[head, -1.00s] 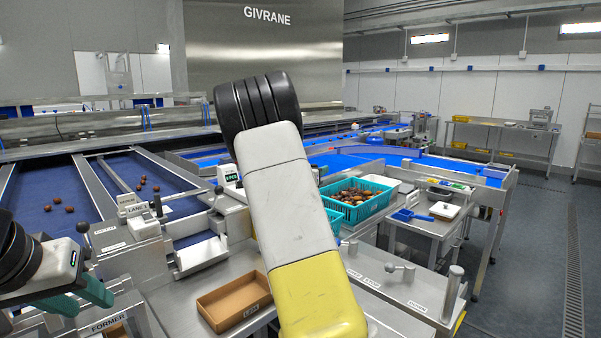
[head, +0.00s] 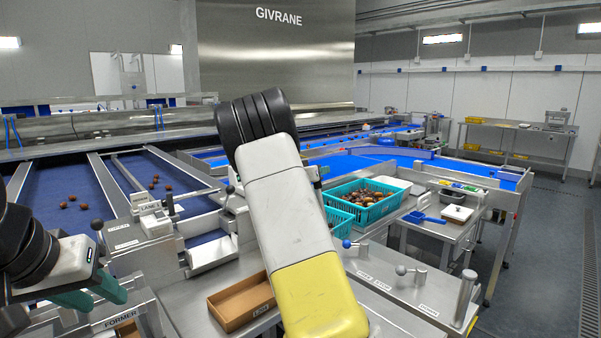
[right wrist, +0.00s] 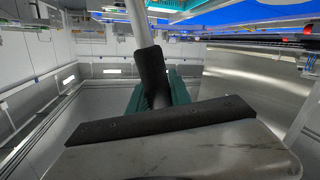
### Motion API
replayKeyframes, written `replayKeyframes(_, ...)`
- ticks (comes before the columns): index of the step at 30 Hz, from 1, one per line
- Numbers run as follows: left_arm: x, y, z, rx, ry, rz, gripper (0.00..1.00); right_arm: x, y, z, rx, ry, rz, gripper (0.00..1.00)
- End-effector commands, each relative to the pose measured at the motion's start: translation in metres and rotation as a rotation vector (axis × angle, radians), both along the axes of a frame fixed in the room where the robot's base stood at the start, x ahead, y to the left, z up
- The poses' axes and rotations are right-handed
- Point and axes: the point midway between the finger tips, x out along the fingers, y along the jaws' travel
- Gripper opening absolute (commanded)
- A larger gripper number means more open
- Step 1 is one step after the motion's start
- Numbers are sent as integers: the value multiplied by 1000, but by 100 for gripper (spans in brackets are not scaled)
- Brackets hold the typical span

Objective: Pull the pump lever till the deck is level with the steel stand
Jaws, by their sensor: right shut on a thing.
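In the right wrist view the pump lever shows as a pale rod (right wrist: 138,22) with a black grip (right wrist: 152,68), slightly tilted. My right gripper (right wrist: 160,95), with green fingers, is shut on the black grip. In the head view my right forearm fills the middle and hides that gripper and the lever. My left gripper (head: 92,294), also with green fingers, is at the lower left, near the front of the machine; its opening is unclear. I cannot tell the deck and the steel stand apart from the other steel surfaces, nor judge their heights.
A teal crate (head: 392,213) of dates stands right of my forearm, beside a steel side table with a blue scoop (head: 425,218). An open brown carton (head: 238,304) sits on the front steel bench. Blue conveyor lanes (head: 60,210) run at the left. Grey floor is clear at the right.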

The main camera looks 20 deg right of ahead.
Motion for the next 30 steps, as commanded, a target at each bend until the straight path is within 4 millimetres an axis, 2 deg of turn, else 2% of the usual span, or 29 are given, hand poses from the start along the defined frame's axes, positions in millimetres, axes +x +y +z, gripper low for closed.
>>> replayKeyframes(5, 0, 0, 0, 0, 0, 0, 36, 11, 7, -5, -18, 45, 7, 0)
replayKeyframes(8, 0, 0, 0, 0, 0, 0, 36, 7, 5, -4, -11, 31, 6, 0)
replayKeyframes(18, 0, 0, 0, 0, 0, 0, 36, -27, -9, 5, 59, -128, 3, 0)
replayKeyframes(30, 0, 0, 0, 0, 0, 0, 36, -34, -12, 6, 71, -159, 0, 0)
